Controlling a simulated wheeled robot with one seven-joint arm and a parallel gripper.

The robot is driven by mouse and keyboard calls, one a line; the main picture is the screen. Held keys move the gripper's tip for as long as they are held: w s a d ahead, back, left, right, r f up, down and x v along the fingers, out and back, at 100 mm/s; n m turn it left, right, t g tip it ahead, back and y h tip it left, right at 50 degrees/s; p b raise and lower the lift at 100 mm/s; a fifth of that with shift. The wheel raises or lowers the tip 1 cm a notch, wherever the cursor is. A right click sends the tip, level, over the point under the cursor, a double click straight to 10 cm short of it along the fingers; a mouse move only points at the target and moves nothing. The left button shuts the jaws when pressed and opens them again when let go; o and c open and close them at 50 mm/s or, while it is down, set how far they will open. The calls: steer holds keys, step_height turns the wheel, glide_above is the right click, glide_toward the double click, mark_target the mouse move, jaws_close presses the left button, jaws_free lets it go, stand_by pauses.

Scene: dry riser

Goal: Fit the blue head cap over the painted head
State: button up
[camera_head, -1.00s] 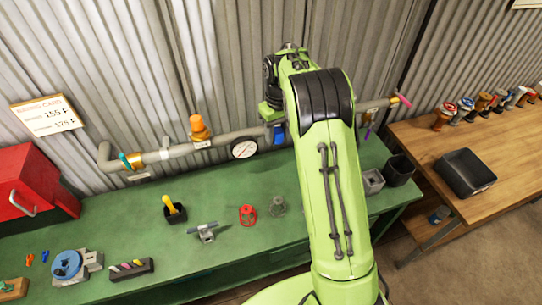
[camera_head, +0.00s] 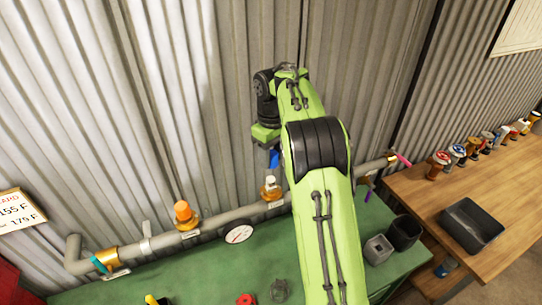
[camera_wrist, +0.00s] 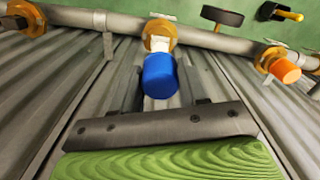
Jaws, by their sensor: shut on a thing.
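My gripper (camera_head: 271,150) is shut on the blue head cap (camera_head: 274,158). The cap is a blue cylinder, also seen in the wrist view (camera_wrist: 160,76), hanging below the jaws. A brass fitting (camera_head: 270,193) with a pale top (camera_head: 270,181) stands on the grey pipe (camera_head: 222,220), just below the cap. In the wrist view the pale top (camera_wrist: 160,44) shows beyond the cap's far end, nearly in line with it. Whether they touch is unclear. Another fitting with an orange top (camera_head: 183,211) stands on the pipe to the left. I cannot tell which is the painted head.
A round gauge (camera_head: 238,234) hangs on the pipe between the two fittings. A corrugated metal wall (camera_head: 200,100) is close behind. A green bench (camera_head: 200,275) lies below. A wooden table (camera_head: 430,220) at right holds a black tray (camera_head: 472,225) and several coloured fittings.

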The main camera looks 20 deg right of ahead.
mark_target(271, 179)
steer(key=shift+w+f, duration=0.1)
steer(key=shift+w, duration=0.6)
steer(key=shift+s+r, duration=0.3)
steer(key=shift+s, duration=0.55)
steer(key=shift+w+f, duration=0.15)
steer(key=shift+f, duration=0.1)
step_height(271, 179, down, 4)
steer(key=b, duration=0.4)
steer(key=shift+f, duration=0.25)
steer(key=shift+w+f+b, duration=0.25)
steer(key=shift+f+b, duration=0.15)
steer(key=shift+f, duration=0.15)
steer(key=shift+r, duration=0.1)
steer(key=shift+s+r+p, duration=0.1)
steer(key=shift+p, duration=0.4)
steer(key=shift+f, duration=0.25)
steer(key=shift+f+b, duration=0.35)
steer(key=shift+b, duration=0.1)
